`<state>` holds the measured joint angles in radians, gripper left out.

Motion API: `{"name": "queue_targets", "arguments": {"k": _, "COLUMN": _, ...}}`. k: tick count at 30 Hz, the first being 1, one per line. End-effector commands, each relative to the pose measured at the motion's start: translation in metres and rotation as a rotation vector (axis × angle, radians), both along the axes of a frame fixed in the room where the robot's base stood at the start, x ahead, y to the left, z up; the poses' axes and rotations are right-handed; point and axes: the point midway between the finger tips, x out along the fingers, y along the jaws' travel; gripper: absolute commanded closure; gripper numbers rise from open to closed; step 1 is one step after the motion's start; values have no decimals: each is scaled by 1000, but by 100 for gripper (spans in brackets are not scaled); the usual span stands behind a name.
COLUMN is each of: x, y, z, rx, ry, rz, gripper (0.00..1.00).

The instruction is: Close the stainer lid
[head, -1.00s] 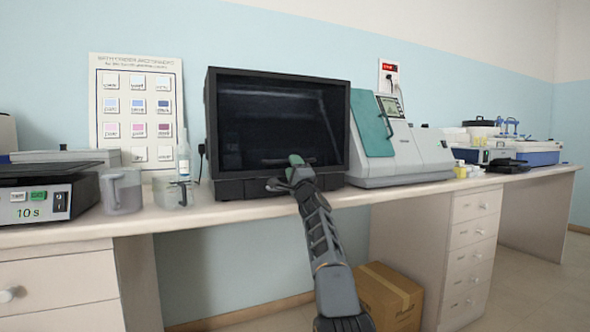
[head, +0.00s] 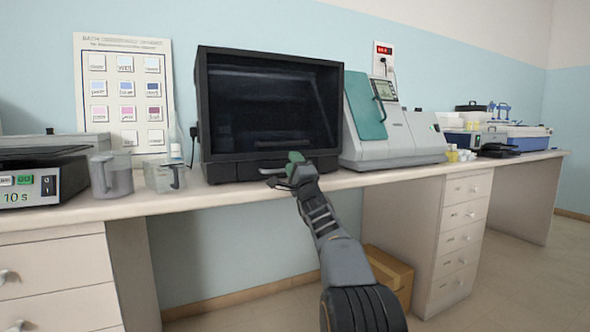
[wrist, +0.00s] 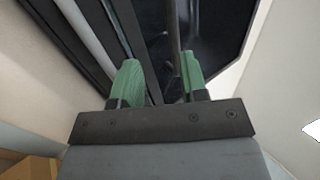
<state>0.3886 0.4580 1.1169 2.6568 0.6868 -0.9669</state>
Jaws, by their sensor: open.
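A pale grey machine (head: 418,148) stands on the bench with a teal panel (head: 366,106) raised steeply at its left front and a small screen beside it. The panel looks like a lid standing open, though no label shows that this is the stainer. My gripper (head: 284,170) is left of it, in front of the lower edge of a black box-shaped cabinet (head: 270,108). In the wrist view the two green fingers of my gripper (wrist: 158,78) are apart, with nothing held. Dark glossy panels and a thin bar show beyond them; whether the fingers touch anything is unclear.
Blue equipment (head: 515,137) stands at the far right. A cardboard box (head: 390,272) is on the floor under the bench.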

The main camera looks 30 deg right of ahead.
Motion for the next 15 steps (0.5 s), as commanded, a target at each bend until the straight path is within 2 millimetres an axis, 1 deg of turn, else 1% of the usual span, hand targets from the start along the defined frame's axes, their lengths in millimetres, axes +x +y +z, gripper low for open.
{"name": "queue_targets", "arguments": {"k": 6, "x": -7, "y": 1, "z": -4, "rx": -1, "ry": -1, "rz": 0, "gripper": 60}}
{"name": "queue_targets", "arguments": {"k": 15, "x": -8, "y": 1, "z": -4, "rx": -1, "ry": -2, "rz": 0, "gripper": 60}}
